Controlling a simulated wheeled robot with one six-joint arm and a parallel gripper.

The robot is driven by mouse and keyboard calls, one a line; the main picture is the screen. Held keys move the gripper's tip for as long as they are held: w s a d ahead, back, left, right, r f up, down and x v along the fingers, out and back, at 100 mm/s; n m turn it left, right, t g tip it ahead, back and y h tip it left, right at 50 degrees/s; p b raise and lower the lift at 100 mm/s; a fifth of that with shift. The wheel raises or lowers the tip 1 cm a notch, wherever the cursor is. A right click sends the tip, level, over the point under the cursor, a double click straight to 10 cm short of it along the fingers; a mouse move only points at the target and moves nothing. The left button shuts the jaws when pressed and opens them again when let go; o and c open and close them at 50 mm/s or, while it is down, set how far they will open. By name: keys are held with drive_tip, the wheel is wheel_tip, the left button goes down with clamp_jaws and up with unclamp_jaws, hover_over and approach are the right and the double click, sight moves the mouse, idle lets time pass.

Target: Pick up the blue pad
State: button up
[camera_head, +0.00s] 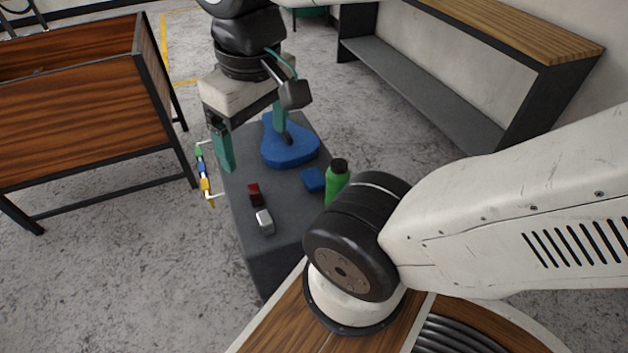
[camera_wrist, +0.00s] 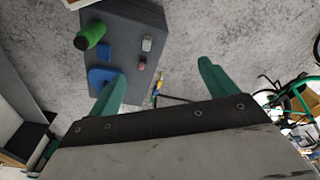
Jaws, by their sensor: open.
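A small flat blue pad (camera_head: 314,179) lies on the dark grey top of a box-like stand (camera_head: 238,205), just left of a green bottle. It also shows in the wrist view (camera_wrist: 104,53). A larger blue saddle-shaped piece (camera_head: 290,152) lies farther back on the same top; in the wrist view (camera_wrist: 97,76) it is partly behind one finger. My gripper (camera_head: 254,155) is open and empty, its teal fingers wide apart. In the head view one finger overlaps the saddle-shaped piece and the other the stand's left edge. In the wrist view my gripper (camera_wrist: 160,72) is apart from the small pad.
The green bottle (camera_head: 337,185) with a black cap stands beside the small pad. A dark red block (camera_head: 255,194) and a silver-grey block (camera_head: 265,221) lie toward the front left. Coloured pieces (camera_head: 203,172) hang on the stand's left side. A wooden-topped bench (camera_head: 530,35) stands right.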

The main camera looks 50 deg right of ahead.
drive_tip(key=w+d+f+m, duration=0.2)
drive_tip(key=w+d+f, duration=0.4)
drive_tip(key=w, duration=0.4)
drive_tip(key=m+g, duration=0.1)
drive_tip(key=m, duration=0.3)
hover_over(314, 177)
drive_tip(key=f, duration=2.9)
drive_tip(key=shift+s+a+f, duration=0.15)
drive_tip(key=shift+s+f, duration=0.05)
wheel_tip(314, 177, down, 2)
drive_tip(key=shift+f, duration=0.25)
drive_tip(key=f, duration=0.5)
drive_tip(key=shift+w+f, duration=0.1)
drive_tip(key=shift+w, duration=0.15)
drive_tip(key=c, duration=1.2)
drive_tip(key=shift+o, duration=0.2)
wheel_tip(314, 177, up, 10)
